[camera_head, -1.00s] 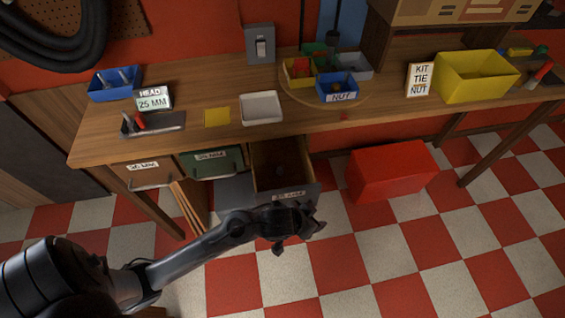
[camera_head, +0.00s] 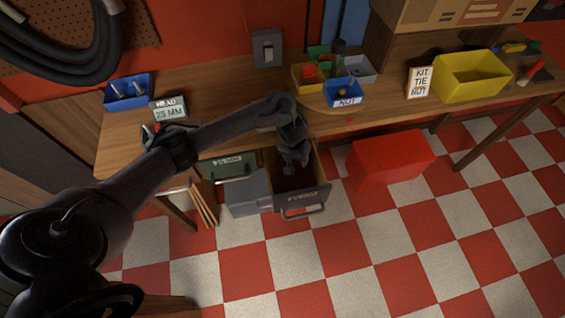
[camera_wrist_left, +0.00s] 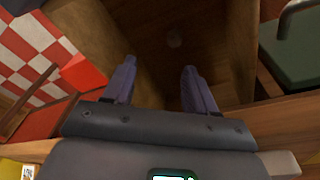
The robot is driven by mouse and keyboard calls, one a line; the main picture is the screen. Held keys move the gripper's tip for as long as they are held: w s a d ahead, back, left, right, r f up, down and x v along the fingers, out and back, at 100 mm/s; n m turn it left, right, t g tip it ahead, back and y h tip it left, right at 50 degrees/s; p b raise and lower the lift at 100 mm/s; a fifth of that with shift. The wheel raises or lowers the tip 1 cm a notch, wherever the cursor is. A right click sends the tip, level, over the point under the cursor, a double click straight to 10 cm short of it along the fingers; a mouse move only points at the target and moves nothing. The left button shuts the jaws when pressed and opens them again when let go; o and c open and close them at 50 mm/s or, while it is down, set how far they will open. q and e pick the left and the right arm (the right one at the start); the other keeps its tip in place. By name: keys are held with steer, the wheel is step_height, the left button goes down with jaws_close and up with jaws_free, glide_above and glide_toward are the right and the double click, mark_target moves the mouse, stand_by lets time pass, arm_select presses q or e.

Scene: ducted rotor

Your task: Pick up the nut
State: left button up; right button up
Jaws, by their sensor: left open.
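My left gripper (camera_head: 292,163) points down into the open drawer (camera_head: 305,198) under the bench, with its fingers inside or just above the opening. In the left wrist view my left gripper (camera_wrist_left: 158,70) is open, with nothing between its two fingers. A small, dim round thing (camera_wrist_left: 174,40), which may be the nut, lies on the dark drawer floor beyond the fingertips, apart from them. The drawer's inside is too dark to tell its shape. A blue bin (camera_head: 345,92) labelled NUT sits on the bench top. My right gripper is not in view.
Drawer walls (camera_wrist_left: 232,50) stand close around the fingers. A shut green drawer (camera_head: 228,166) is to the left. A red box (camera_head: 390,163) stands on the floor to the right. A yellow bin (camera_head: 472,78), a KIT TIE NUT sign (camera_head: 420,82) and another blue bin (camera_head: 128,92) are on the bench.

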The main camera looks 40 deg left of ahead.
arm_select(q)
steer(key=shift+g, duration=0.3)
steer(key=f+b, duration=0.1)
steer(key=a+f+b, duration=0.1)
steer(key=f+b, duration=0.1)
steer(key=a+f+b, duration=0.1)
steer(key=f, duration=0.1)
steer(key=shift+s+f, duration=0.15)
steer(key=shift+f, duration=0.1)
steer(key=shift+w+a+f+b, duration=0.1)
steer(key=shift+w+f+b, duration=0.1)
steer(key=shift+f+b, duration=0.95)
steer(key=shift+w+f+b, duration=0.15)
steer(key=shift+f+b, duration=0.5)
steer(key=shift+f, duration=0.85)
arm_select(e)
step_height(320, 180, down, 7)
arm_select(q)
steer(key=shift+c, duration=0.2)
jaws_close()
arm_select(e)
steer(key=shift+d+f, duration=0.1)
